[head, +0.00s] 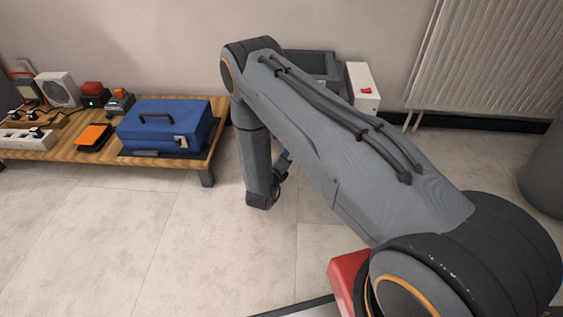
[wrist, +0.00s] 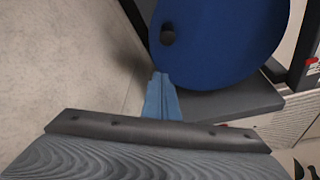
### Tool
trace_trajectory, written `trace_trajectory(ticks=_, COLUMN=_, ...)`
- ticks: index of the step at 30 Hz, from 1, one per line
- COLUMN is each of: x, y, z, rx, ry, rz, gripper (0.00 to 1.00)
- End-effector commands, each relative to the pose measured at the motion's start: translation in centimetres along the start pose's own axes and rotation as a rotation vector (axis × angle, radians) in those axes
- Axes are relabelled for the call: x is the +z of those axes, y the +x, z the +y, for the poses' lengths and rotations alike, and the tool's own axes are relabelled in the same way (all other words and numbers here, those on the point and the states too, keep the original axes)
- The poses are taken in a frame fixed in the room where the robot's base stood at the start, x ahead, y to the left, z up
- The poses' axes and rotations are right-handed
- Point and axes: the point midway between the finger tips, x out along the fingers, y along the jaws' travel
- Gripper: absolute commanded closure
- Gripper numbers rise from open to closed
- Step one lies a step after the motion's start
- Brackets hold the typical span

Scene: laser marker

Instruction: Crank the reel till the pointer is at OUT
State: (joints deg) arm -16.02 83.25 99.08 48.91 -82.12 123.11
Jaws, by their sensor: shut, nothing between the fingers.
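In the wrist view, a large blue disc, which looks like the reel (wrist: 225,45), fills the upper right. A dark round knob (wrist: 168,35) sticks out near its left edge. My gripper (wrist: 160,76) shows as light blue fingers, shut and empty. Its tips appear just below the knob, overlapping the disc's lower left edge; I cannot tell whether they touch. In the head view my arm hides the reel, and only a bit of my gripper (head: 284,160) shows beside the wrist. No pointer or OUT mark can be made out.
A dark grey base plate (wrist: 225,103) lies under the disc, with a dark upright frame at right. In the head view, a low wooden table (head: 190,172) at left carries a blue case (head: 165,125) and several devices. A radiator (head: 490,60) stands at back right. Floor is clear at left.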

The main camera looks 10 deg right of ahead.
Motion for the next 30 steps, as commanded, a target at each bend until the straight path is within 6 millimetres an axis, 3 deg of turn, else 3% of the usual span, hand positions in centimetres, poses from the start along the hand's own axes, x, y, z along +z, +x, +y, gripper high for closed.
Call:
trace_trajectory(ticks=4, x=-0.2, y=2.9, z=0.2, rx=-0.002, ry=0.001, rz=0.001, gripper=1.0)
trace_trajectory(ticks=7, x=1.8, y=1.9, z=0.3, rx=0.002, ry=0.001, rz=-0.005, gripper=1.0)
trace_trajectory(ticks=12, x=3.2, y=1.4, z=0.1, rx=0.001, ry=-0.001, rz=-0.002, gripper=1.0)
trace_trajectory(ticks=30, x=4.0, y=0.9, z=0.0, rx=0.005, ry=0.007, rz=-0.002, gripper=1.0)
